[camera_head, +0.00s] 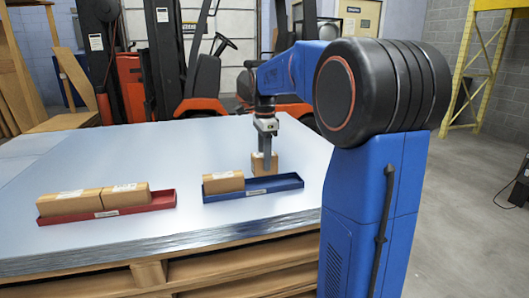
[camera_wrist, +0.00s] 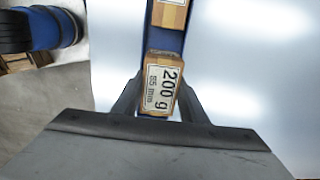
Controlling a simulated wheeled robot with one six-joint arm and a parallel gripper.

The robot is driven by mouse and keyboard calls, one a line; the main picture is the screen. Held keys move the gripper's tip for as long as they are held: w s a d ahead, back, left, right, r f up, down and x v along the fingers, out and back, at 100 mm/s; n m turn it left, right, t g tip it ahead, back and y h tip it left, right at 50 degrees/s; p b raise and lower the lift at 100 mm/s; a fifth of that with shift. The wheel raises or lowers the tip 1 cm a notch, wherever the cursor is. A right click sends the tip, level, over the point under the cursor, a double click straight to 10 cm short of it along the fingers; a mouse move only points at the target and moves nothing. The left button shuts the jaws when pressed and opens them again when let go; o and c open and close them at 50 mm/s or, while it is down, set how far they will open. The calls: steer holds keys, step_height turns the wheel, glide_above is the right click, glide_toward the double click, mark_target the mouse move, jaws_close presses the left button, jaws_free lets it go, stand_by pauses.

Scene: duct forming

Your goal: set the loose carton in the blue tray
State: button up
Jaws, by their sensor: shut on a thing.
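My gripper (camera_head: 267,152) points down over the right part of the blue tray (camera_head: 270,187). It is shut on a brown carton (camera_head: 258,166), held upright. Another brown carton (camera_head: 222,183) lies in the left part of the blue tray, with a gap between the two. The tray (camera_wrist: 168,40) also shows beneath in the wrist view.
A red tray (camera_head: 160,200) with two cartons (camera_head: 125,196) stands to the left on the pale sheet-metal stack (camera_head: 200,148). The stack rests on a wooden pallet (camera_head: 215,270). Forklifts (camera_head: 205,85) stand behind. The sheet between the trays is clear.

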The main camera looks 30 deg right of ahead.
mark_target(264, 172)
steer(key=shift+f, duration=2.75)
steer(key=o, duration=1.5)
steer(key=shift+r, duration=0.1)
step_height(264, 172, up, 17)
steer(key=shift+r, duration=0.1)
